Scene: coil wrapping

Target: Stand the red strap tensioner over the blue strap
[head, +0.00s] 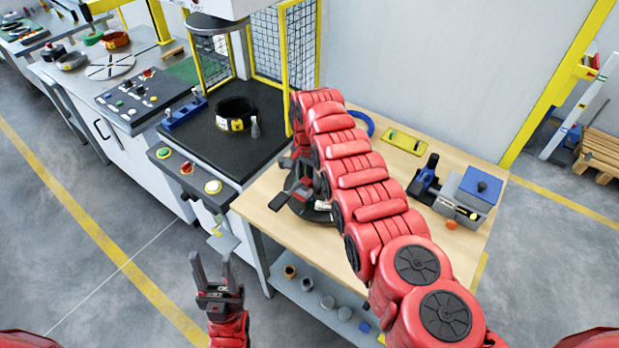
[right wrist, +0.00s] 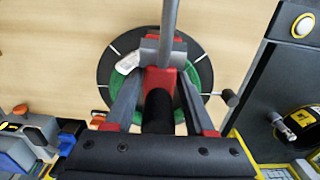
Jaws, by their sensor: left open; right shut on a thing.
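My right gripper (right wrist: 164,62) is shut on the red strap tensioner (right wrist: 163,82), which has a red body, a grey bar and a black grip. It is over a dark round turntable (right wrist: 104,72) with a green coil (right wrist: 187,96) on it. I cannot tell whether the tensioner touches anything below. A blue ring (head: 367,122) shows partly behind my right arm in the head view; I cannot tell if it is the blue strap. No blue strap shows on the green coil. My left gripper (head: 212,268) is open and empty, low in front of the bench.
The wooden table (head: 262,215) also holds a yellow plate (head: 405,141), a blue-and-black tool (head: 426,178) and a grey box with a blue top (head: 474,190). A black press bed (head: 190,135) with a dark coil (head: 234,108) adjoins at left. Yellow mesh guards (head: 300,45) stand behind.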

